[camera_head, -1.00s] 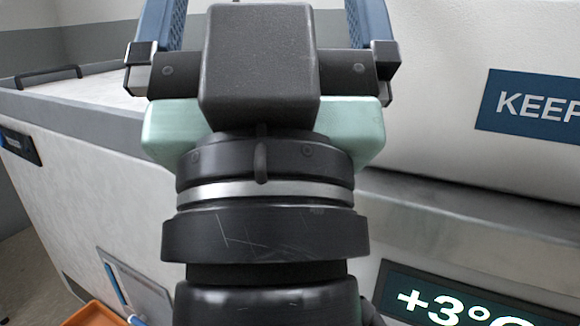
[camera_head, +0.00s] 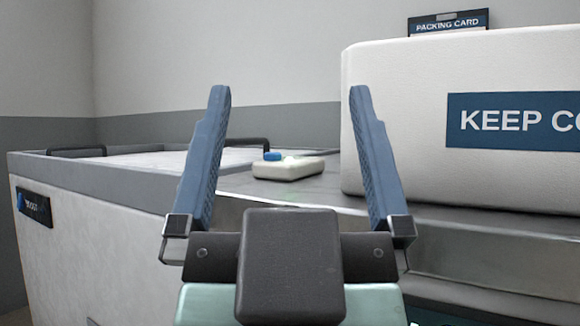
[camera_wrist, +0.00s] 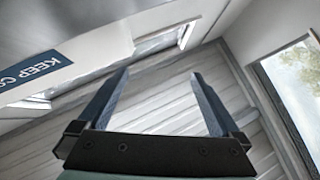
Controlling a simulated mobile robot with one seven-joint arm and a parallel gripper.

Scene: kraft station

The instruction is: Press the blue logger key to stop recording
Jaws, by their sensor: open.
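The logger (camera_head: 288,170) is a small off-white box on the grey counter, seen between my fingers in the head view. The logger appears beyond the gripper, with no contact visible. In the wrist view my gripper (camera_wrist: 161,75) faces a wall and window area; the logger is not in that view.
A large white box (camera_head: 400,120) labelled KEEP CO... stands on the counter right of the logger, with a packing card (camera_head: 448,24) on top. A grey-rimmed bin (camera_head: 90,175) with dark handles is at left. The metal counter edge (camera_head: 480,240) runs in front.

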